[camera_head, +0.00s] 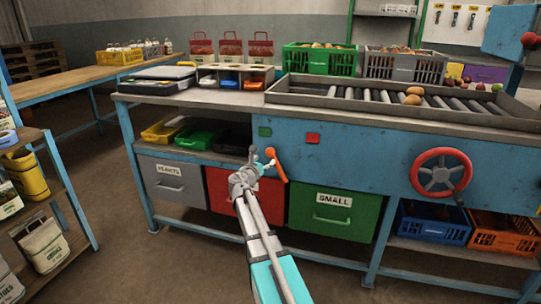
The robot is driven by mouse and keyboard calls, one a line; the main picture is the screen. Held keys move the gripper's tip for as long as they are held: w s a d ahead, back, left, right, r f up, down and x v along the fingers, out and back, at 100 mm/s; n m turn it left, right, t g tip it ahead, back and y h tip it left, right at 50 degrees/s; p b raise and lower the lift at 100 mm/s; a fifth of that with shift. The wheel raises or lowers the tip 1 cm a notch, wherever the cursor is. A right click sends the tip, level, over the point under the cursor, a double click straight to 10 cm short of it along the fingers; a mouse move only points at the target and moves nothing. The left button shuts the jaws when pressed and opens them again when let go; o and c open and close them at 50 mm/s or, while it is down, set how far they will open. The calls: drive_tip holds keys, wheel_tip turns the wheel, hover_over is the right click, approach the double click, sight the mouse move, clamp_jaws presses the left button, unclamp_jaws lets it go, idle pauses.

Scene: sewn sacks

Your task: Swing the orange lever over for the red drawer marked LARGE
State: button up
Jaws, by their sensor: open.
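The orange lever (278,168) is on the blue front panel of the bench, above the drawers, and slants down to the right. My gripper (261,158) is open just left of the lever, its fingers pointing up towards the panel. One fingertip looks close to the lever; I cannot tell whether they touch. The red drawer (220,192) is below, between the grey and green drawers, and appears shut. My arm crosses its right part, and I cannot read a LARGE label on it.
The grey drawer (172,183) reads PEANUTS and the green drawer (332,214) reads SMALL. A red handwheel (441,173) sticks out at right. The floor in front is clear.

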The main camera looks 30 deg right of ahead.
sight(271, 154)
drive_tip(key=shift+x, duration=2.95)
clamp_jaws()
drive_tip(key=shift+s, duration=0.1)
